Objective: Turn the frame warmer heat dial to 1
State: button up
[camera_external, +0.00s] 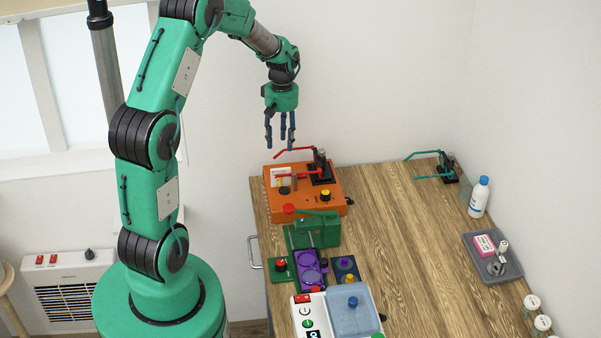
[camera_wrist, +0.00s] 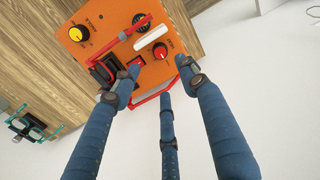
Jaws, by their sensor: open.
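My gripper (camera_external: 280,144) has three blue fingers, spread open and empty. It hangs above the back left of an orange box (camera_external: 290,212), apparently apart from it. The wrist view shows the spread fingers (camera_wrist: 153,88) partly covering the box (camera_wrist: 106,44). On it are a yellow dial (camera_wrist: 78,33) and a red dial (camera_wrist: 160,51), each with a printed scale too small to read. A round black part (camera_wrist: 141,21) sits near the red dial. I cannot tell for sure which device is the frame warmer or where its dial points.
A red lever (camera_external: 294,151) rises at the box's back. A bottle (camera_external: 479,198) and grey tray (camera_external: 509,262) are right. The wooden table's middle (camera_external: 394,228) is clear.

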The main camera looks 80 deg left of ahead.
aim_at(280, 172)
jog(key=f, duration=0.6)
jog(key=f+b, duration=0.1)
jog(key=f, duration=0.5)
jog(key=shift+s, duration=0.2)
grip_shut()
